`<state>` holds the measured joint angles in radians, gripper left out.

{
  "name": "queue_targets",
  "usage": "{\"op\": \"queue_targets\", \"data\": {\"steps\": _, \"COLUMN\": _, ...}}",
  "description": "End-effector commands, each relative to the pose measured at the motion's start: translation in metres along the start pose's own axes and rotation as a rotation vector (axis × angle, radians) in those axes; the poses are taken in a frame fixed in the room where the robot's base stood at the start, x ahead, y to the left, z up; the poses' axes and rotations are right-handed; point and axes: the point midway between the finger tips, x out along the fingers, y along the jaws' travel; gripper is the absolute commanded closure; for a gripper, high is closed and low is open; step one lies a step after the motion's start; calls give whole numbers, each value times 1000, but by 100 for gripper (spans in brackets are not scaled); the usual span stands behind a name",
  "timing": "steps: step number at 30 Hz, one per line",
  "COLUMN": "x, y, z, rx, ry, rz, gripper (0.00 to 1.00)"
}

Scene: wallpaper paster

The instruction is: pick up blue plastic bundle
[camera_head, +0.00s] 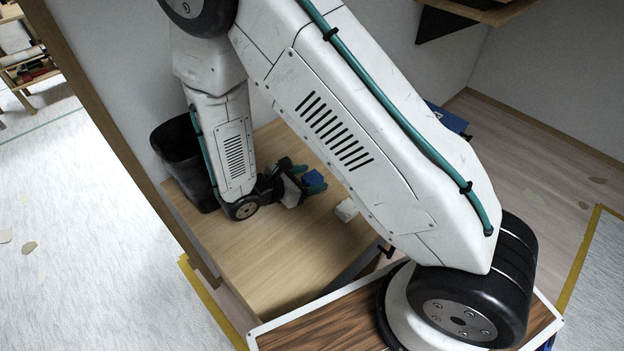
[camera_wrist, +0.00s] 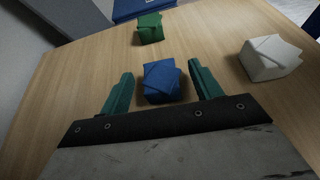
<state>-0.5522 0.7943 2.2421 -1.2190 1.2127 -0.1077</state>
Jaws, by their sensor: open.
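The blue plastic bundle (camera_wrist: 161,82) is a small folded block lying on the wooden table (camera_wrist: 75,85). In the wrist view it lies between the two teal fingers of my gripper (camera_wrist: 160,90), with a gap visible on each side. My gripper is open. In the head view the blue bundle (camera_head: 312,178) shows at my gripper (camera_head: 304,184), partly covered by its fingers. I cannot tell whether a finger touches it.
A green bundle (camera_wrist: 150,27) lies beyond the blue one, and a white bundle (camera_wrist: 270,57) lies to the right. The white one also shows in the head view (camera_head: 346,210). A black bin (camera_head: 180,155) stands by the wall. The near tabletop is clear.

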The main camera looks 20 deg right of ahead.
Motion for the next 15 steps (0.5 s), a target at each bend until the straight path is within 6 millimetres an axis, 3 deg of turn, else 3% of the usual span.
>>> {"op": "queue_targets", "data": {"steps": 9, "x": 9, "y": 0, "z": 0, "rx": 1, "ry": 0, "rz": 0, "gripper": 36}}
{"op": "queue_targets", "data": {"steps": 15, "x": 8, "y": 0, "z": 0, "rx": 1, "ry": 0, "rz": 0, "gripper": 84}}
